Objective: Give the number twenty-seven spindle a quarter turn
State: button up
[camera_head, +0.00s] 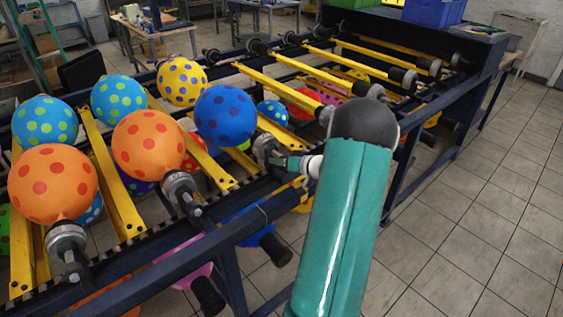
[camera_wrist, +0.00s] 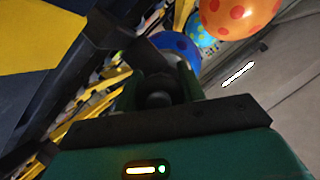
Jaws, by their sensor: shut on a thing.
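My gripper (camera_head: 291,162) is at the machine's near rail, shut on a grey spindle (camera_head: 266,148). This spindle carries the dark blue spotted balloon (camera_head: 225,115). No number can be read on it. In the wrist view the dark fingers (camera_wrist: 158,92) close around the spindle's round end, and the dark blue balloon (camera_wrist: 179,46) shows just beyond. Two more grey spindles (camera_head: 180,188) (camera_head: 66,244) stand to the left, under orange balloons with red dots. My green arm hides part of the rail on the right.
Yellow bars (camera_head: 110,180) and dark blue rails form the machine frame. Several spotted balloons, such as the yellow one (camera_head: 182,82), sit along it. Empty spindles (camera_head: 403,78) line the right part. Black cylinders (camera_head: 208,296) hang below the near rail. The tiled floor at right is clear.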

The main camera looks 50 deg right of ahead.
jog(key=shift+m, duration=0.3)
jog(key=o, duration=1)
jog(key=v, duration=1.4)
jog(key=shift+d+f, duration=0.1)
